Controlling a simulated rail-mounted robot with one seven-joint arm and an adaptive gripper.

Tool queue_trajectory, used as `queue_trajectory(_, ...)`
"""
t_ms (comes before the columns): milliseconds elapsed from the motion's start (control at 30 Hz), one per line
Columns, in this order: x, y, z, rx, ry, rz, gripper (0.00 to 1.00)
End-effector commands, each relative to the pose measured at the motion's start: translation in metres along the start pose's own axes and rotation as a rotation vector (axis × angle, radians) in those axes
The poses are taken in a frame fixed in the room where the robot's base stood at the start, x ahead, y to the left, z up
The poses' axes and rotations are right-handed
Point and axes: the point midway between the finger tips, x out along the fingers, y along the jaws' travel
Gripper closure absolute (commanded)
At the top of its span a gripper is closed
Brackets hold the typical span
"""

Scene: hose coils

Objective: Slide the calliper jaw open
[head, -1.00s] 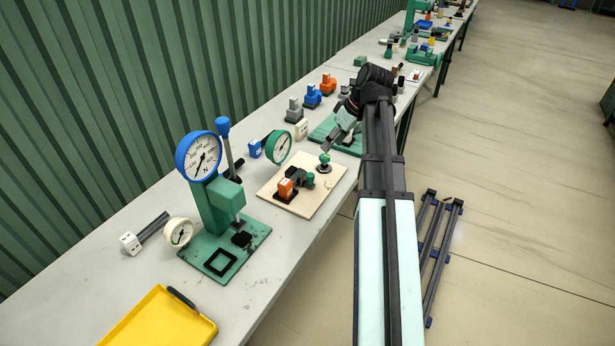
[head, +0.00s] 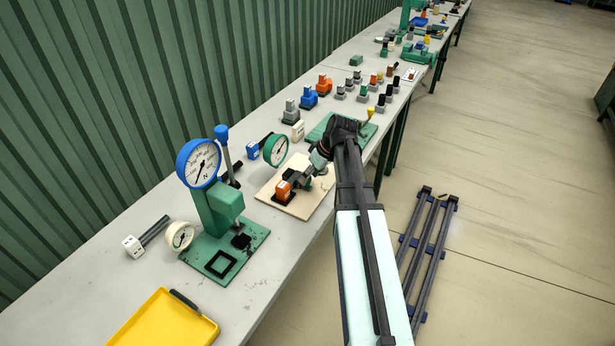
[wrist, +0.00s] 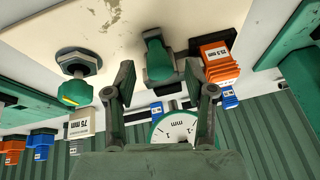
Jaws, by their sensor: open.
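The calliper board (head: 302,211) is a cream plate on the bench. An orange block (head: 283,188) stands on it, and reads 75.5 mm in the wrist view (wrist: 217,58). The green-topped sliding jaw (wrist: 158,58) is a dark grey piece beside the orange block. My gripper (wrist: 158,82) is open, with one finger on each side of the jaw in the picture; I cannot tell if either touches it. A grey post with a green knob (wrist: 75,92) is left of the fingers. In the head view my gripper (head: 300,181) hides most of the jaw and the knob.
A green-rimmed dial (head: 275,150) stands behind the board, showing as a white mm face (wrist: 176,128) between my fingers. A tall press with a blue dial (head: 199,163) stands to the left. A yellow tray (head: 165,322) is nearer. Several coloured blocks stand farther along the bench.

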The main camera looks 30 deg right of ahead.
Motion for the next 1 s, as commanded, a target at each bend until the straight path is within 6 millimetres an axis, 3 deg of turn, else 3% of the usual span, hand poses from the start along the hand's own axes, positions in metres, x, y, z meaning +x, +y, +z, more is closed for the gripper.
queue_trajectory(200, 0.019, 0.000, -0.001, -0.001, -0.001, -0.001, 0.46)
queue_trajectory(600, 0.024, 0.000, 0.000, -0.001, 0.000, 0.001, 0.46)
queue_trajectory(767, 0.024, 0.001, 0.000, 0.000, 0.001, 0.002, 1.00)
queue_trajectory(1000, 0.025, -0.002, 0.000, -0.006, -0.001, 0.002, 1.00)
